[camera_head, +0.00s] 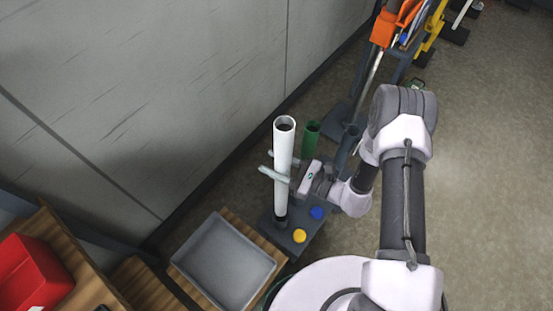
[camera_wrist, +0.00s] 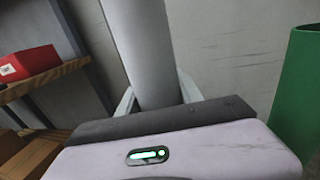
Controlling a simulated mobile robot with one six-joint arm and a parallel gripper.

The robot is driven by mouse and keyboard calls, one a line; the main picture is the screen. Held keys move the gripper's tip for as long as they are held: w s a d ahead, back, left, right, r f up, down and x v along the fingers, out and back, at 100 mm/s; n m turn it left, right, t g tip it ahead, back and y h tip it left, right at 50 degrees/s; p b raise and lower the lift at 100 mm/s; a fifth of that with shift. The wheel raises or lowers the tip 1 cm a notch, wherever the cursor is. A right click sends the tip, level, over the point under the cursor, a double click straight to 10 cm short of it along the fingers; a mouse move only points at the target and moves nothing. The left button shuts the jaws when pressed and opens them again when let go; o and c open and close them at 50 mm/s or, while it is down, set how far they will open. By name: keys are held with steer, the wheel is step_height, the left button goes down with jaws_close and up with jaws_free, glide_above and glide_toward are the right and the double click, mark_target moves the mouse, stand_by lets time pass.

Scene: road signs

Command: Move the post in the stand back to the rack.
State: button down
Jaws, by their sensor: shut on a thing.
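A white hollow post (camera_head: 283,190) stands upright in the head view, its open top up. My gripper (camera_head: 268,163) is shut on it around mid-height, one pale finger on each side. In the wrist view the post (camera_wrist: 140,50) rises between the fingers, looking pale grey. Its lower end meets a dark piece on a grey base (camera_head: 318,228) with a yellow disc (camera_head: 299,236) and a blue disc (camera_head: 317,213). I cannot tell whether it is seated there. A green tube (camera_head: 311,138) stands just behind; it also shows in the wrist view (camera_wrist: 296,90).
A grey tray (camera_head: 225,262) lies left of the base. A red bin (camera_head: 35,272) sits on a wooden shelf at lower left. The wall is close at left; floor at right is clear.

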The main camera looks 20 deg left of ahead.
step_height(320, 180, down, 15)
steer(key=b, duration=1.1)
steer(key=shift+f+b, duration=0.2)
steer(key=shift+b, duration=0.1)
steer(key=shift+f, duration=0.25)
steer(key=c, duration=0.7)
jaws_free()
steer(key=shift+d, duration=0.15)
steer(key=s+d+p, duration=0.3)
steer(key=d+p, duration=0.1)
steer(key=d, duration=1.3)
steer(key=shift+s, duration=0.15)
